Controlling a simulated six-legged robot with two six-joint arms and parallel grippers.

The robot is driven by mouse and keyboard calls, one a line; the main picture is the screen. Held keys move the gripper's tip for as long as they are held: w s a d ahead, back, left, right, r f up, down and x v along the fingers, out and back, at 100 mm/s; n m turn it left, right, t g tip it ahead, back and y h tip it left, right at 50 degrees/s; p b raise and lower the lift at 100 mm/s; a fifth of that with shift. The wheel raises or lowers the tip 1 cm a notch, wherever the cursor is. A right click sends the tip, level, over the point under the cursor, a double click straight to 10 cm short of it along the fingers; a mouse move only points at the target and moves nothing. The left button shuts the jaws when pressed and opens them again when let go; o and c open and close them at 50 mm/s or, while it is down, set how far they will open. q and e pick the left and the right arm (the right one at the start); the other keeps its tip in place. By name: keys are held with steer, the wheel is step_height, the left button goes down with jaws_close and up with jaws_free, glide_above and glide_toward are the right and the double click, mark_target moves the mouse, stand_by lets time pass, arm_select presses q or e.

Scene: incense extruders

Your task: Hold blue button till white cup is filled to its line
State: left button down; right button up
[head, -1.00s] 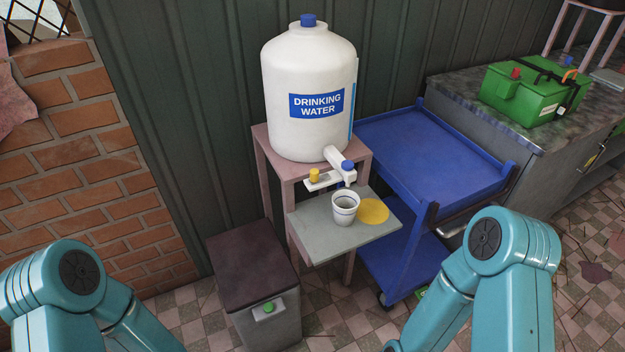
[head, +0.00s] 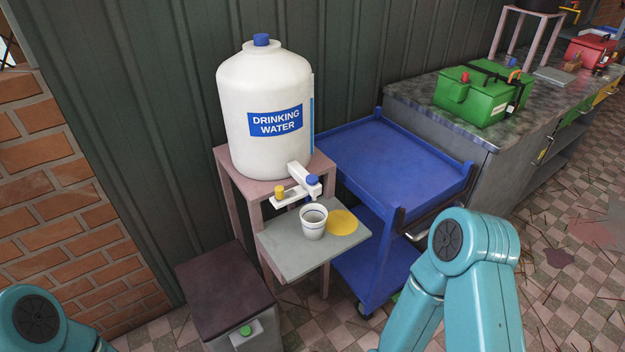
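The white cup (head: 313,229) stands upright on a grey shelf (head: 290,258), below the spout of the white drinking water jug (head: 263,95). A dark band runs around the cup near its rim; I cannot tell how full it is. The blue button (head: 312,180) sits on top of the spout. A yellow button (head: 279,192) is on the small white bracket beside it. A yellow disc (head: 343,222) lies on the shelf right of the cup. Neither gripper is in view; only my teal arm links show at the lower left and lower right.
A blue cart (head: 395,155) stands right of the jug stand (head: 224,157). A dark-lidded bin (head: 215,290) with a green button (head: 245,330) is at lower left. A green box (head: 478,97) and a red box (head: 588,50) sit on the counter.

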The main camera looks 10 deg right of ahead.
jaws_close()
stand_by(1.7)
